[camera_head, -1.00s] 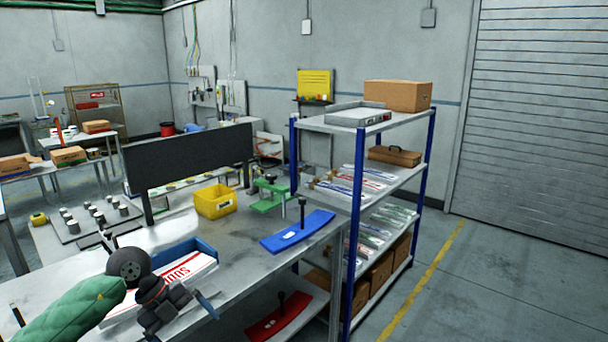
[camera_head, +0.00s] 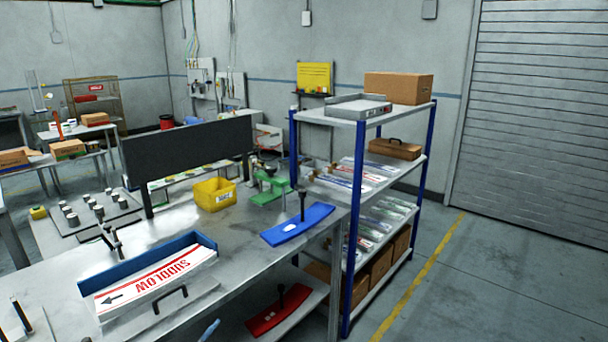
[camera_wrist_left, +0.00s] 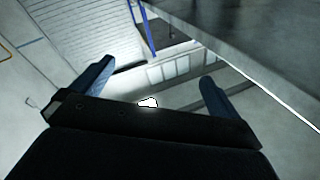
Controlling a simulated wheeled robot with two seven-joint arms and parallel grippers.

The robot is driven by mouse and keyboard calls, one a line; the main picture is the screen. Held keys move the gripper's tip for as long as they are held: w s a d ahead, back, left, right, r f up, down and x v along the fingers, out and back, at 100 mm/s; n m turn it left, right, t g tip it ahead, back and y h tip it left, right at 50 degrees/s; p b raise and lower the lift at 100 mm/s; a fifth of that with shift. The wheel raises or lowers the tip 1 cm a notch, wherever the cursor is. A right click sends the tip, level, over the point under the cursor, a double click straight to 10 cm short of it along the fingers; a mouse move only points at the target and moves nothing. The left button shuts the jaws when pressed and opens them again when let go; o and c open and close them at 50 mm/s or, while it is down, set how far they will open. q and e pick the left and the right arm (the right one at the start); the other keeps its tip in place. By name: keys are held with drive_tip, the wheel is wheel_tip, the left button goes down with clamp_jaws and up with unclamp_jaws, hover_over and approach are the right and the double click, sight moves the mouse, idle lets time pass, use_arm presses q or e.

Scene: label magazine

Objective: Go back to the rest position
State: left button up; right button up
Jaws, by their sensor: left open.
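The label magazine (camera_head: 205,240) is a blue-backed tray on the near part of the workbench. A stack of white labels (camera_head: 150,280) with red "SUDLOW" print and a black arrow lies in it. My left gripper (camera_wrist_left: 156,75) is open and empty in the left wrist view, its two blue fingers spread with floor beyond them. In the head view only a small blue fingertip of it (camera_head: 210,330) shows at the bottom edge, below the bench's front edge and apart from the magazine. My right gripper is not in view.
The metal workbench (camera_head: 235,255) holds a yellow bin (camera_head: 214,194) and a blue curved plate with a black post (camera_head: 298,225). A red one (camera_head: 279,310) lies on the lower shelf. A blue-posted rack (camera_head: 350,235) stands at the right. Open floor (camera_head: 480,285) lies beyond it.

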use_arm(q)
drive_tip(key=s+a+f+n+g+y, duration=0.2)
drive_tip(key=s+f+n+g+y, duration=0.3)
drive_tip(key=f, duration=0.7)
drive_tip(key=s+a+f+n+g+y, duration=0.1)
drive_tip(key=s+a+f+n+y, duration=0.15)
drive_tip(key=s+f, duration=0.65)
drive_tip(key=s+d+f+g, duration=0.3)
drive_tip(key=s+f+g, duration=0.2)
drive_tip(key=s+f, duration=0.4)
drive_tip(key=s+d+f+g, duration=0.4)
drive_tip(key=s+f, duration=0.6)
drive_tip(key=s, duration=0.4)
drive_tip(key=shift+s+g, duration=0.25)
drive_tip(key=shift+g, duration=0.55)
